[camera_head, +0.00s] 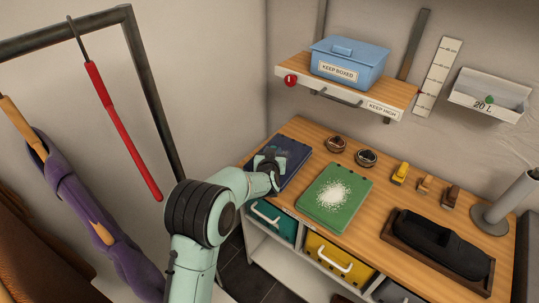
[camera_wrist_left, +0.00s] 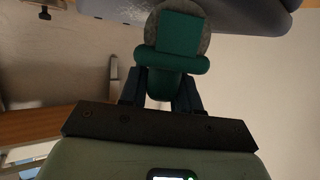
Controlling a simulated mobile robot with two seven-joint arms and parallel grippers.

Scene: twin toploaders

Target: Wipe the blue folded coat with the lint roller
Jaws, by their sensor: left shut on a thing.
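The blue folded coat (camera_head: 292,152) lies flat at the left end of the wooden counter, partly hidden by my gripper. My left gripper (camera_head: 268,166) is over its left part; I cannot tell whether the held tool touches it. In the left wrist view my left gripper (camera_wrist_left: 160,92) is shut on a teal tool with a rounded grey end, seemingly the lint roller (camera_wrist_left: 178,50). A dark bluish surface, seemingly the coat (camera_wrist_left: 245,14), shows beyond it at the top. My right gripper is not in view.
A green folded item (camera_head: 313,213) with white powder lies right of the coat on the counter (camera_head: 385,185). A shelf (camera_head: 300,68) with a blue box (camera_head: 348,64) hangs above.

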